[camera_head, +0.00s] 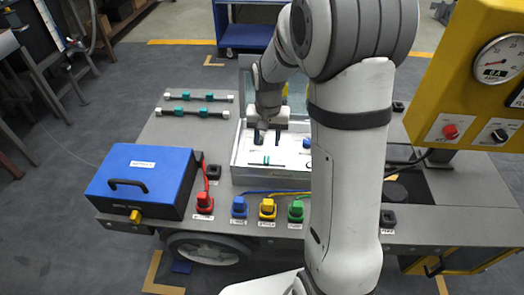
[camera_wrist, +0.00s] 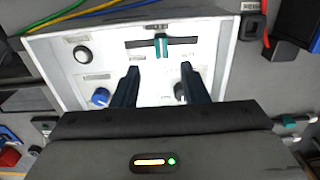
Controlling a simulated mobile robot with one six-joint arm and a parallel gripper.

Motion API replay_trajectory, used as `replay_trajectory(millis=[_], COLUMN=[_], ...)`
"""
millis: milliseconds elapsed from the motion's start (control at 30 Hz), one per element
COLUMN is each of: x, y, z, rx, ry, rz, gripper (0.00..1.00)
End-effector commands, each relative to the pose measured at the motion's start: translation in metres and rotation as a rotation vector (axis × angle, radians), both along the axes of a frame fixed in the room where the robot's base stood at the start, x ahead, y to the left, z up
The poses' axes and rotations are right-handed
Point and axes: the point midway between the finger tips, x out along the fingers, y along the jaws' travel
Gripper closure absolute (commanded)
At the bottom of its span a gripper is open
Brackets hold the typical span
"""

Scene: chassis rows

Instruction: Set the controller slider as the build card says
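The controller is a white open box (camera_head: 240,180) on the cart top, with a pale panel inside; it also shows in the wrist view (camera_wrist: 208,50). Its slider has a teal handle (camera_wrist: 161,48) standing near the middle of a dark slot. The teal handle is small in the head view (camera_head: 266,161). My gripper (camera_head: 268,138) is over the panel, pointing down. In the wrist view my gripper (camera_wrist: 160,69) is open and empty, with its fingertips apart and short of the handle on either side in the picture. I cannot make out a readable build card.
The panel also has a blue knob (camera_wrist: 101,97), a round black control (camera_wrist: 82,54) and a dark knob partly behind a finger. A blue case (camera_head: 140,180), colored plugs (camera_head: 267,208) and two rods with teal pieces (camera_head: 195,113) are on the cart. A yellow gauge post (camera_head: 450,60) stands right.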

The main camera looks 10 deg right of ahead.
Motion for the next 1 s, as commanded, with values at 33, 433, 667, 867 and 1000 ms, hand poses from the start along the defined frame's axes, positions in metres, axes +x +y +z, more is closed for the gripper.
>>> replay_trajectory(millis=[33,433,667,867,1000], x=[0.003,0.005,0.005,0.005,0.005], y=[0.0,0.001,0.001,0.001,0.001], z=[-0.007,-0.062,-0.084,-0.087,-0.086], rx=[0.0,0.0,0.0,0.0,0.0], ry=[0.005,0.01,0.007,0.006,0.006], rz=[-0.004,-0.008,-0.008,-0.007,-0.007], gripper=[0.6,0.6,0.6,0.6,0.62])
